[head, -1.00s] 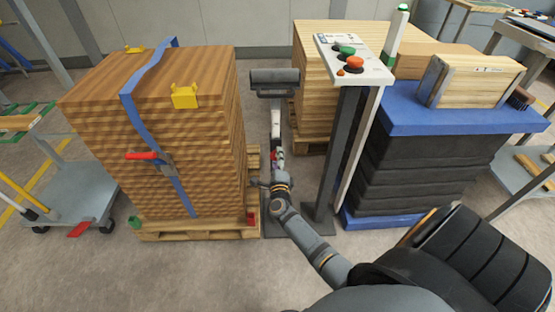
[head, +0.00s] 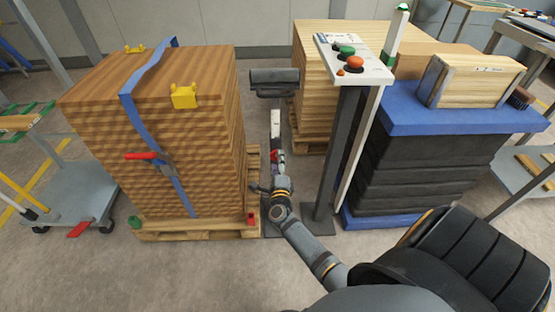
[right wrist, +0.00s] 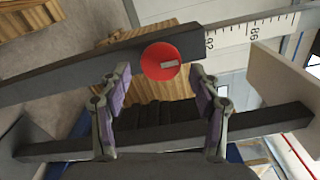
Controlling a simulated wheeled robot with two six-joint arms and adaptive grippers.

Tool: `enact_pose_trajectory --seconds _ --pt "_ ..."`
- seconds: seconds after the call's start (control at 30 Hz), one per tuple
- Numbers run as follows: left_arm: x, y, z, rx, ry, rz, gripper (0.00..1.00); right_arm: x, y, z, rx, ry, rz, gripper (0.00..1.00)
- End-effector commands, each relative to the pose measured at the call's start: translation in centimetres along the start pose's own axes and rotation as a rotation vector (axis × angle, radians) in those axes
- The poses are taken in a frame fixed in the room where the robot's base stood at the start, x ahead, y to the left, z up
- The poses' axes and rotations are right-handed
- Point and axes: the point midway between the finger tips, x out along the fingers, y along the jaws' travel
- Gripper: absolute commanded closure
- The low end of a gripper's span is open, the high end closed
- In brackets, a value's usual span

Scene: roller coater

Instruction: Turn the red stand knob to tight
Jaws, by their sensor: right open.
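The red stand knob (right wrist: 160,62) is a round disc on a dark bar of the roller stand, with a pale rectangular mark lying nearly level, slightly tilted. In the right wrist view my right gripper (right wrist: 159,82) is open, with one finger on each side of the knob's lower part; I cannot tell whether they touch it. In the head view the roller stand (head: 275,78) rises between the wood stack and the control post. My right gripper (head: 275,170) is low at its column, where only a little red shows. My left gripper is not in view.
A strapped wood stack (head: 190,150) on a pallet stands close on the left. The control panel (head: 355,60) on its post is close on the right, with a black stack under a blue board (head: 470,118) beyond. A white scale (right wrist: 255,35) runs along the stand.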

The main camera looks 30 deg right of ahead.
Motion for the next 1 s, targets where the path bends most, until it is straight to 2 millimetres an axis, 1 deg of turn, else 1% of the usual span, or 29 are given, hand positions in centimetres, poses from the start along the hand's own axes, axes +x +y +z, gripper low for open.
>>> enact_pose_trajectory --seconds 0.03,0.2,0.3,0.4,0.5,0.57,1.0 --pt "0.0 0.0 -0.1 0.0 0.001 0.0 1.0 -1.3 0.1 -0.1 0.0 0.001 0.003 0.37" --pt "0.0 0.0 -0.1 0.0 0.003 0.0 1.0 -5.6 0.1 -0.1 0.001 0.002 0.004 0.37" --pt "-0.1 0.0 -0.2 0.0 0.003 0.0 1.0 -7.6 0.1 -0.1 0.001 0.003 0.004 0.37" --pt "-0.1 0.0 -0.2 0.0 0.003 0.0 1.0 -8.9 0.1 -0.1 0.0 0.001 0.003 0.37" --pt "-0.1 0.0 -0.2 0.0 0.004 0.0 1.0 -9.7 0.0 0.0 0.001 0.001 0.002 0.37" --pt "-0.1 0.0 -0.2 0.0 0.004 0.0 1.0 -9.8 0.0 0.0 0.0 0.001 0.001 0.37" --pt "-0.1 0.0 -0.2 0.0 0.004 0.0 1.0 -9.8 0.0 0.0 0.0 0.0 0.001 0.37"
